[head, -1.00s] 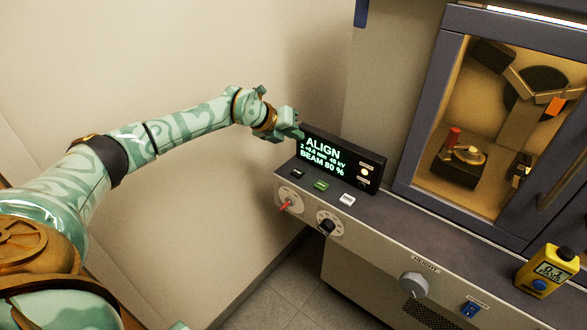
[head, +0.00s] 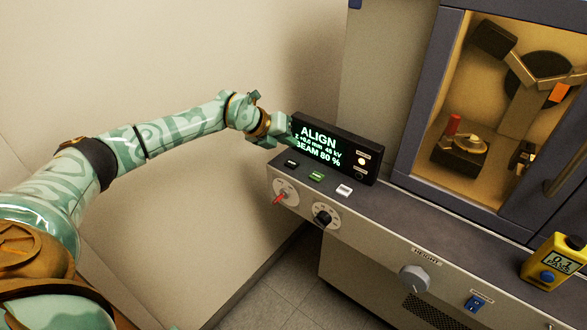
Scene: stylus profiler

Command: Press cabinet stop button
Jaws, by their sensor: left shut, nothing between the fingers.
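The cabinet's sloped ledge carries a black button (head: 291,163), a green button (head: 317,177) and a white button (head: 344,189) in a row. Their labels are too small to read, so I cannot tell which is the stop button. My left gripper (head: 283,131) is shut and empty. In the picture it is just above the black button and covers the left edge of the display (head: 330,146), which reads ALIGN and BEAM 80 %. I cannot tell whether it touches anything. My right gripper is not in view.
Below the ledge are a red-handled switch (head: 280,197), a black knob (head: 323,217), a grey knob (head: 413,278) and a blue switch (head: 476,302). A yellow meter (head: 553,262) stands at the right. A lit chamber (head: 500,120) rises behind. Bare wall lies to the left.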

